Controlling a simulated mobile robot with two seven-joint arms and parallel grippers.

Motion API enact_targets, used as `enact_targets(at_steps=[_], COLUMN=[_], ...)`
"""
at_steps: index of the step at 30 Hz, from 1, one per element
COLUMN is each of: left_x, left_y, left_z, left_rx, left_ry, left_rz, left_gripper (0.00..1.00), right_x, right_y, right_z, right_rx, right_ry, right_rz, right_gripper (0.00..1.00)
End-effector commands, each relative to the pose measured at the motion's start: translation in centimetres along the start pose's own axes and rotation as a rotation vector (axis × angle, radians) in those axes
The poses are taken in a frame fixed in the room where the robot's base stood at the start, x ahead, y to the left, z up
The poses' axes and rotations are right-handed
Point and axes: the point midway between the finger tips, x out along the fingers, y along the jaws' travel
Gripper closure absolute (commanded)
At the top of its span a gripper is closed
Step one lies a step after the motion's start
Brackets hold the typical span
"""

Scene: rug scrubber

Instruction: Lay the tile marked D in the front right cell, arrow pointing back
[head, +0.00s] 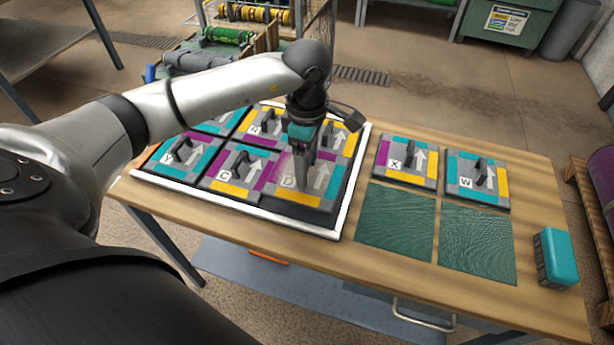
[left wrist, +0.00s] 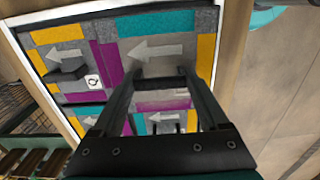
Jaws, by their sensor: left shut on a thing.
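The tile marked D (head: 287,182) is grey with purple and yellow edging, and it is over the front right cell of the white-rimmed tray (head: 341,215). My left gripper (head: 303,168) points down and is shut on its handle, which the fingers largely hide. D's arrow points to the back. Dark tray floor shows along its right and front sides; whether it rests there or hangs slightly above is unclear. In the left wrist view, the D tile (left wrist: 160,55) lies beyond the fingers (left wrist: 163,82), its arrow pointing left. My right gripper is out of view.
Tile C (head: 238,177) and tile V (head: 185,158) lie left of D, with other tiles behind. Tile X (head: 408,160) and tile W (head: 478,180) lie to the right, behind two bare green squares (head: 478,240). A teal-topped brush-like block (head: 556,257) stands near the table's right end.

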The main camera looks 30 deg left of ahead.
Motion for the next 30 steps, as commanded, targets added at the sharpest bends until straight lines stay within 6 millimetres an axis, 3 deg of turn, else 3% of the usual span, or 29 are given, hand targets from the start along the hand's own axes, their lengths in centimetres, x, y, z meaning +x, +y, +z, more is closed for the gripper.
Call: enact_targets(at_steps=[9,21,22,27,30], left_x=[4.1,4.5,4.6,4.5,4.5], left_y=[-0.1,0.0,0.0,0.0,0.0], left_z=[0.0,0.0,0.0,0.0,0.0], left_rx=[0.000,0.000,0.000,0.000,-0.001], left_ry=[0.001,0.000,0.000,0.000,0.000], left_rz=[-0.002,0.001,0.000,0.000,0.000], left_gripper=[0.84,0.84,0.22,0.03,0.00], right_x=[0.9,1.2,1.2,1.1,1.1], right_y=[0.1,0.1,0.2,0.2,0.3], right_z=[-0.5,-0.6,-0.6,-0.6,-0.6], right_rx=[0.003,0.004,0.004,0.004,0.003], right_ry=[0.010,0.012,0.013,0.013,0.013], right_rz=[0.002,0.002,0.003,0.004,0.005], right_gripper=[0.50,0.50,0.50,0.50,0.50])
